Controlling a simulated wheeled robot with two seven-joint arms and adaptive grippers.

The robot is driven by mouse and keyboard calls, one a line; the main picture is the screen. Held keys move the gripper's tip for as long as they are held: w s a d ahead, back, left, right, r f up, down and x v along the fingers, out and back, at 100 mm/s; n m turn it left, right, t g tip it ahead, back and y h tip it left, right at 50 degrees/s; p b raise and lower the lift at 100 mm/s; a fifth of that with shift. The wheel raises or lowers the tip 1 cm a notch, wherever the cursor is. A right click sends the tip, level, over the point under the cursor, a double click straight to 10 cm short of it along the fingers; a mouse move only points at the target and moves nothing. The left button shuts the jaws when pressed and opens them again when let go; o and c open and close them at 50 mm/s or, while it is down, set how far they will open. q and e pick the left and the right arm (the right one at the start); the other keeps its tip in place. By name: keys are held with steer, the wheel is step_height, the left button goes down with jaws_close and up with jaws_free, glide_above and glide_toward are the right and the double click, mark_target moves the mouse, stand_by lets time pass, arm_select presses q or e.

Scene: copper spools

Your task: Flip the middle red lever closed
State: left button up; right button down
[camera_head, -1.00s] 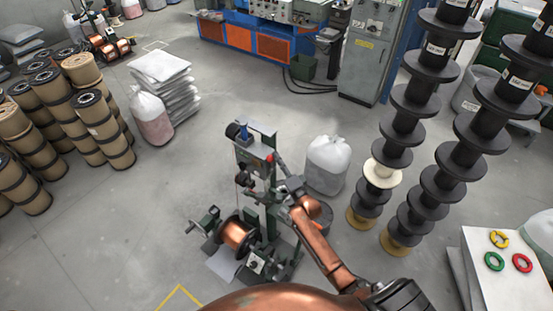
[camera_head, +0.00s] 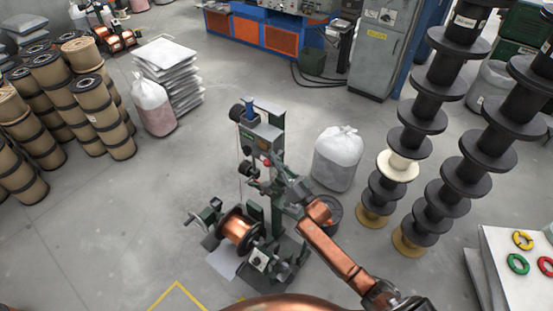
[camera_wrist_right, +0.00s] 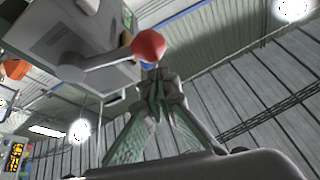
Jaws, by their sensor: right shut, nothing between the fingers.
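The red lever knob (camera_head: 267,163) shows as a small red spot on the grey head of the winding machine (camera_head: 262,138). In the right wrist view the red ball (camera_wrist_right: 148,44) sits at the end of a grey lever arm (camera_wrist_right: 98,62) that comes from a grey box. My right gripper (camera_head: 277,178) is beside the machine's column, close to the knob. In the right wrist view its fingertips (camera_wrist_right: 160,84) are together and empty, just below the ball; I cannot tell whether they touch it. My left gripper is out of view.
A copper spool (camera_head: 238,229) sits low on the machine. A white sack (camera_head: 338,158) and tall stacks of black spools (camera_head: 432,120) stand to the right. A white table (camera_head: 515,285) holds coloured rings. The floor left of the machine is clear.

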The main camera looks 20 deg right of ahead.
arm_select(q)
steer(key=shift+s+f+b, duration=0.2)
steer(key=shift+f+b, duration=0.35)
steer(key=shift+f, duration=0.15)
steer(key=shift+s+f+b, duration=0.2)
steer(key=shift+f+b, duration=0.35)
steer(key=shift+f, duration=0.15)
arm_select(e)
steer(key=shift+s+a+f+n+g+y, duration=0.2)
steer(key=shift+f+n+y, duration=0.3)
steer(key=shift+n, duration=0.45)
steer(key=shift+s+a+f+n+g+y, duration=0.1)
steer(key=shift+a+f+n+g+y, duration=0.2)
steer(key=shift+n+y, duration=0.5)
steer(key=shift+d+f, duration=0.1)
steer(key=shift+f, duration=0.05)
step_height(320, 180, up, 5)
steer(key=p, duration=0.4)
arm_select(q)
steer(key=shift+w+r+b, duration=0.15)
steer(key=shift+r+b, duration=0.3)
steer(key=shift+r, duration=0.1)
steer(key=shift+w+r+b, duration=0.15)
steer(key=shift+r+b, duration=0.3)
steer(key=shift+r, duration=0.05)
arm_select(e)
steer(key=v, duration=1.1)
steer(key=shift+w+n, duration=0.15)
steer(key=shift+n, duration=0.1)
steer(key=shift+f, duration=0.1)
